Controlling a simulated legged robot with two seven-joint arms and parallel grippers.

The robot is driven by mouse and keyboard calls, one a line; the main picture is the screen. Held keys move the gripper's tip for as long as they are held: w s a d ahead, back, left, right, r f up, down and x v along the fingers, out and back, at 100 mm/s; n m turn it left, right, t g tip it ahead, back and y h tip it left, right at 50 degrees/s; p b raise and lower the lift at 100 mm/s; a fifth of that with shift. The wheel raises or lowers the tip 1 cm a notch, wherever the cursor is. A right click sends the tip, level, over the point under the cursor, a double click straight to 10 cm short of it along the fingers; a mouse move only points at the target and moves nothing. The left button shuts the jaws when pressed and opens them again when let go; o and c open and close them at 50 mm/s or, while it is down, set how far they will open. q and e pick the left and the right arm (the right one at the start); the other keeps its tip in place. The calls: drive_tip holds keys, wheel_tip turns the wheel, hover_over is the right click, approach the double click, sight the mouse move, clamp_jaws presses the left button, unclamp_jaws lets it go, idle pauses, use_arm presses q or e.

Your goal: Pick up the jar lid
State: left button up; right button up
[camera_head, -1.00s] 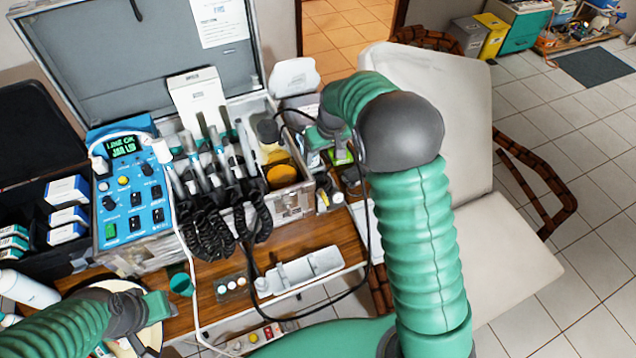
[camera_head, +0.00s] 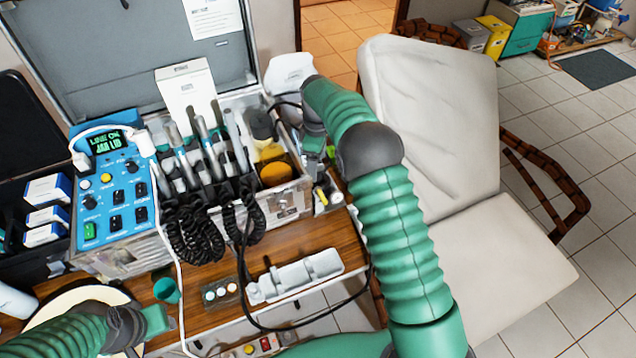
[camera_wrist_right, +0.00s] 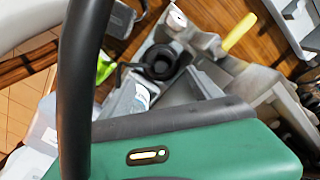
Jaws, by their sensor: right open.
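A black, round, ring-like piece (camera_wrist_right: 160,62), possibly the jar lid, sits in a grey organiser (camera_wrist_right: 205,84) in the right wrist view. I cannot identify it for certain. In the head view, my arm hides most of that spot. My right gripper (camera_head: 312,140) is beside the right side of the open case, partly hidden by its arm. Its green jaw (camera_wrist_right: 190,150) fills the bottom of the wrist view, apart from the black piece. It is open with nothing visibly held. My left gripper (camera_head: 150,325) is low at the left, its jaw opening unclear.
The metal case (camera_head: 290,200) holds handpieces, an orange round item (camera_head: 275,173) and a blue control box (camera_head: 115,195). Black cables hang over its front. A white tray (camera_head: 295,277) lies on the wooden table (camera_head: 330,240). A pale chair (camera_head: 430,110) stands right of my right arm.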

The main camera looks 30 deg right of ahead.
sight(319, 176)
drive_tip(key=f, duration=0.6)
drive_tip(key=shift+s+f, duration=0.2)
drive_tip(key=shift+s, duration=0.1)
drive_tip(key=shift+d, duration=0.2)
drive_tip(key=c, duration=0.7)
drive_tip(key=shift+a, duration=0.1)
clamp_jaws()
